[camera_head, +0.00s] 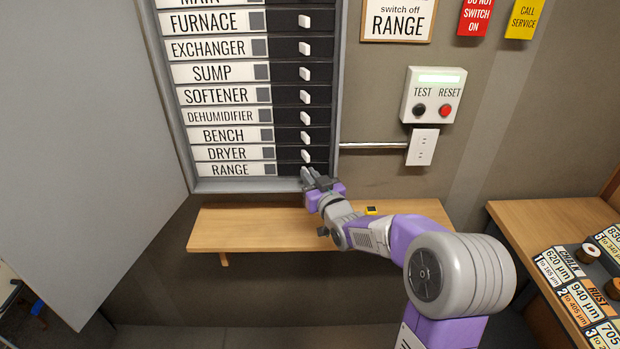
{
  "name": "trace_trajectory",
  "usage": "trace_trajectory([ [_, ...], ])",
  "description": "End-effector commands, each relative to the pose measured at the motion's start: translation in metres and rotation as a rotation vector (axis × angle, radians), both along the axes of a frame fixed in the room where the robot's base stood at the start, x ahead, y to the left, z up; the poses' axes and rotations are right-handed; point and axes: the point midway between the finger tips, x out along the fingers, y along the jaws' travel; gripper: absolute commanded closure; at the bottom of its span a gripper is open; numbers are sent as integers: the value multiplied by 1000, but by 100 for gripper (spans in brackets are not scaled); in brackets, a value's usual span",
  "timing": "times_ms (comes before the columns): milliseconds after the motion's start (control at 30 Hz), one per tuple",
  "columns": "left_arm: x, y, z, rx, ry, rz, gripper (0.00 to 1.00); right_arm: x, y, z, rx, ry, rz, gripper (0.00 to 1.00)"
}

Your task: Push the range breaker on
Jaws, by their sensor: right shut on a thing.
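The breaker panel (335,120) hangs on the wall with several labelled rows, each with a white toggle. The range row is the lowest, with its RANGE label (230,170) at the left. My right gripper (312,174) is at the right end of that row, in front of the range breaker. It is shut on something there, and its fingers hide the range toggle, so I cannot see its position. The dryer toggle (306,155) shows just above the fingers. My left gripper is not in view.
A wooden shelf (240,230) is below the panel, with a small yellow and black item (371,210) on it. The open panel door (80,130) fills the left. A TEST/RESET box (433,95) and outlet (422,147) are right of the panel. A bench (520,215) stands at right.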

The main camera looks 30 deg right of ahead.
Motion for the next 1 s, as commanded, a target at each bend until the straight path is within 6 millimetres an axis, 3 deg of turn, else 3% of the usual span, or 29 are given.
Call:
trace_trajectory([
  [67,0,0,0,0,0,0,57,0,-1,1,0,-1,-2,100],
  [100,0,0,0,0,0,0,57,0,-1,1,0,-1,-2,86],
  [267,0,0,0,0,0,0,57,0,-1,1,0,-2,-2,64],
  [633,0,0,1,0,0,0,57,-7,0,1,1,-2,-2,64],
  [1000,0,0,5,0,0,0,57,-61,8,2,0,-3,-2,64],
])
